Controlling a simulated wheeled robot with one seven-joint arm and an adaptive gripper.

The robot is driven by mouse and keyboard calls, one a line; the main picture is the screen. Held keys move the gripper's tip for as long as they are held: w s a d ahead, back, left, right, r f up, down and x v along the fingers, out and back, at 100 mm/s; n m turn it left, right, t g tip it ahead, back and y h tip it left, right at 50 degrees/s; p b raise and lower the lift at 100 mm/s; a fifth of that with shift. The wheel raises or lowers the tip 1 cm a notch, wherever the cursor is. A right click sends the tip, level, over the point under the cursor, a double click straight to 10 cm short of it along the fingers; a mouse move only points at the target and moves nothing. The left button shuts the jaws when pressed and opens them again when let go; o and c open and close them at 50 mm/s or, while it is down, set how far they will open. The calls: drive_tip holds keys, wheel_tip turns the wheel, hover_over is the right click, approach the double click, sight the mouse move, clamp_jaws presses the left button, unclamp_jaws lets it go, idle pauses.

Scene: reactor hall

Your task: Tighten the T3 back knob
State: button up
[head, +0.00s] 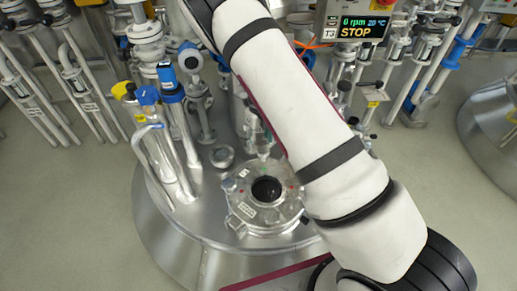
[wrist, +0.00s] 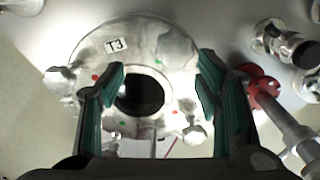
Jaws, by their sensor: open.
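The round metal T3 lid (wrist: 140,45), with its dark round opening (wrist: 140,95), lies below my gripper (wrist: 158,82) in the wrist view. My gripper is open, its green-lined fingers apart on either side of the opening, with nothing between them. A metal knob (wrist: 62,78) sits at the lid's left rim and another knob (wrist: 194,132) at its lower right. I cannot tell which is the back knob. In the head view the lid (head: 240,207) is on the vessel top, partly hidden by my arm.
The T3 display (head: 358,27) reads 0 rpm, 20 °C, STOP. Pipes with yellow and blue caps (head: 148,96) stand left of the lid. A red flange on a pipe (wrist: 262,85) is close to the right finger in the wrist view. Open floor (head: 60,220) lies at left.

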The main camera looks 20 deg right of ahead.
sight(263, 150)
drive_tip(key=shift+w+d, duration=0.35)
drive_tip(key=shift+d, duration=0.2)
drive_tip(key=shift+d+f, duration=0.15)
drive_tip(key=shift+d+f+b, duration=0.2)
drive_tip(key=shift+f+b, duration=0.6)
drive_tip(key=shift+f, duration=0.3)
drive_tip(key=n+b, duration=0.2)
drive_tip(key=n, duration=0.3)
drive_tip(key=shift+w+n, duration=0.1)
drive_tip(key=shift+n, duration=0.2)
drive_tip(key=n+b, duration=0.3)
drive_tip(key=n, duration=0.2)
drive_tip(key=shift+n, duration=0.4)
drive_tip(key=n+b, duration=0.3)
drive_tip(key=n, duration=0.3)
drive_tip(key=n+b, duration=0.2)
drive_tip(key=n, duration=0.9)
drive_tip(key=shift+r+n, duration=0.2)
drive_tip(key=shift+n, duration=0.2)
drive_tip(key=n+p, duration=0.2)
drive_tip(key=n, duration=0.4)
drive_tip(key=shift+n, duration=0.4)
drive_tip(key=n+p, duration=0.2)
drive_tip(key=n, duration=0.3)
drive_tip(key=n+p, duration=0.3)
drive_tip(key=n, duration=0.4)
wheel_tip(263, 150, down, 6)
drive_tip(key=b, duration=0.4)
drive_tip(key=shift+f, duration=0.1)
